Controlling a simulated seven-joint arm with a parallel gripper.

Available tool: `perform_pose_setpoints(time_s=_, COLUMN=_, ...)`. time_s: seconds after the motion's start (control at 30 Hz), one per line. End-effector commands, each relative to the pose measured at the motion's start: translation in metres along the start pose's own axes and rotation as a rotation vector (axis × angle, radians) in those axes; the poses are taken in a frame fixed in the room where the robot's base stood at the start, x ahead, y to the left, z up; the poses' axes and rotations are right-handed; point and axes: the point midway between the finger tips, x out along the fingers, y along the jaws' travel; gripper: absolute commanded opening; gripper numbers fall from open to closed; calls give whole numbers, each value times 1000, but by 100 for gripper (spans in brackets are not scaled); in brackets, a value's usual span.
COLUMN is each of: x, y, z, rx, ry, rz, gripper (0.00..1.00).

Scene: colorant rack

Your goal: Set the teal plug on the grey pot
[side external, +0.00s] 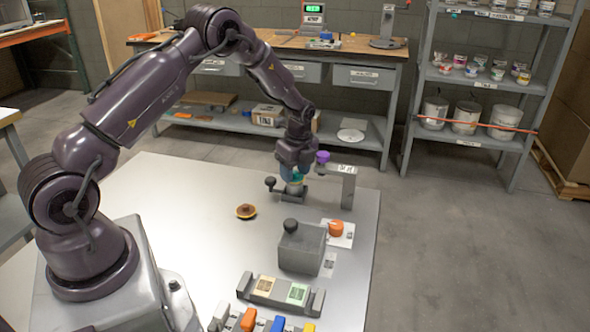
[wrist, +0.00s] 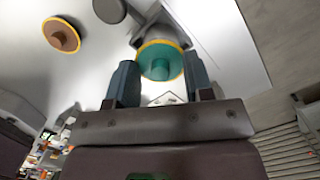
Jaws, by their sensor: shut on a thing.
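My gripper (side external: 294,172) points down near the back right of the pale table. It is shut on the teal plug (wrist: 160,62), a round teal piece with a yellow rim and a central stub, held between both fingers in the wrist view. A sliver of the teal plug also shows in the side view (side external: 293,178). A grey fixture (side external: 291,190) with a dark knob at its left is directly below or beside the plug. I cannot tell for sure which grey thing is the pot, or whether the plug touches the fixture.
A brown disc with a yellow rim (side external: 246,211) lies to the left. A grey block with a dark knob (side external: 302,248) and an orange knob (side external: 336,228) stand in front. A grey stand (side external: 347,188) and a purple piece (side external: 323,157) are close right of my gripper.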

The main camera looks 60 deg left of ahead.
Motion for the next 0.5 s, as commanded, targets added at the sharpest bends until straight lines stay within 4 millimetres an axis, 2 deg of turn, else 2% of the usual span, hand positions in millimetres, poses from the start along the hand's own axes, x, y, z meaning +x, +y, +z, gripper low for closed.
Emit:
perform_pose_setpoints(time_s=0.23, x=0, y=0, z=0, rx=0, ry=0, rz=0, gripper=26)
perform_pose_setpoints(time_s=0.27, x=0, y=0, z=0, rx=0, ry=0, rz=0, gripper=54)
perform_pose_setpoints(time_s=0.37, x=0, y=0, z=0, rx=0, ry=0, rz=0, gripper=77)
perform_pose_setpoints(time_s=0.5, x=0, y=0, z=0, rx=0, ry=-1, rz=0, gripper=77)
